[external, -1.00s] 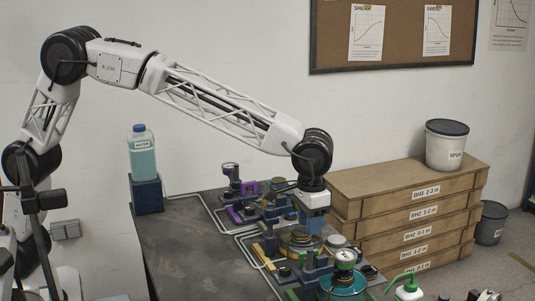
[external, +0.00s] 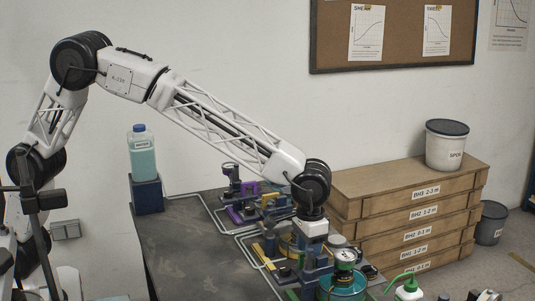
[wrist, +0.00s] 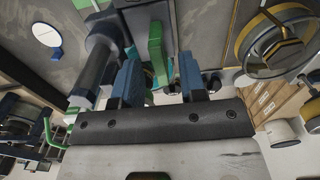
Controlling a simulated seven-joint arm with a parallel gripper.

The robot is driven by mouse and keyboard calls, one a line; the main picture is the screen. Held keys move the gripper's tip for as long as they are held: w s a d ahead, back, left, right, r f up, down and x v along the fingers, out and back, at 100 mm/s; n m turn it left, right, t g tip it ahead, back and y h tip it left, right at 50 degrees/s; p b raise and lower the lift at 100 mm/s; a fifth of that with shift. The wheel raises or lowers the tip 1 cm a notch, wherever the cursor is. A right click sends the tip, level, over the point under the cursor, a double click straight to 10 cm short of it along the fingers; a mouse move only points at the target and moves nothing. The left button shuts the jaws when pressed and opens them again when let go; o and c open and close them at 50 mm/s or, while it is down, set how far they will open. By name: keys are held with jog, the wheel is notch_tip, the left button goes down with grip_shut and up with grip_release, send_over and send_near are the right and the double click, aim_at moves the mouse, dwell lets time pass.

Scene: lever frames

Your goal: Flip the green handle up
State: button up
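The green handle (wrist: 155,42) shows in the wrist view as an upright green bar, just beyond and between the fingertips. My gripper (wrist: 160,68) has its two blue fingers spread, with a clear gap between them. I cannot tell whether either finger touches the handle. In the external view my gripper (external: 312,250) points down over the near part of the lever frames. A bit of green (external: 292,294) shows low at the bottom edge there, but I cannot tell if it is the same handle.
A purple lever frame (external: 236,214) and a yellow bar (external: 259,254) stand farther back on the dark table (external: 180,250). A gauge (external: 344,258) over a teal container (external: 345,291) is close right of my gripper. Wooden drawers (external: 410,205) stand right.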

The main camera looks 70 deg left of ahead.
jog(key=shift+c, duration=0.3)
grip_shut()
jog(key=shift+r, duration=2.65)
jog(key=shift+c, duration=0.9)
grip_release()
jog(key=shift+o, duration=1.2)
jog(key=shift+f, duration=0.1)
